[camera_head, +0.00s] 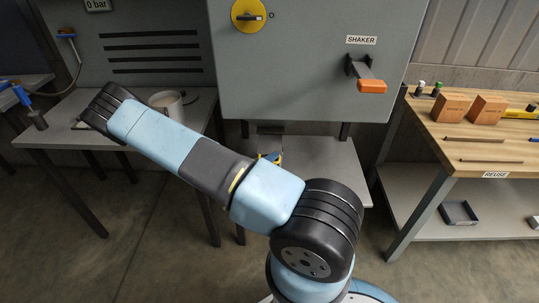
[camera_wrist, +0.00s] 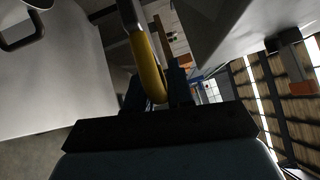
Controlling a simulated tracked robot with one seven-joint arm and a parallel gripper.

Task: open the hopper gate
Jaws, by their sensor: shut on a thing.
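In the wrist view a yellow curved handle (camera_wrist: 148,68) runs down between the two dark fingers of my gripper (camera_wrist: 158,92). The fingers are shut on it. Whether this handle belongs to the hopper gate cannot be told, as what it joins is out of view or dark. In the head view a small yellow and dark piece (camera_head: 272,158) shows under the grey cabinet, just behind my arm. My arm hides most of that spot, and my gripper is not clearly seen there.
The grey cabinet (camera_head: 310,75) bears a yellow rotary switch (camera_head: 248,14) and a shaker lever with an orange grip (camera_head: 371,86). A pale mug (camera_head: 168,103) stands on the left table. A wooden reuse bench (camera_head: 480,150) with blocks stands right. Open floor lies between.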

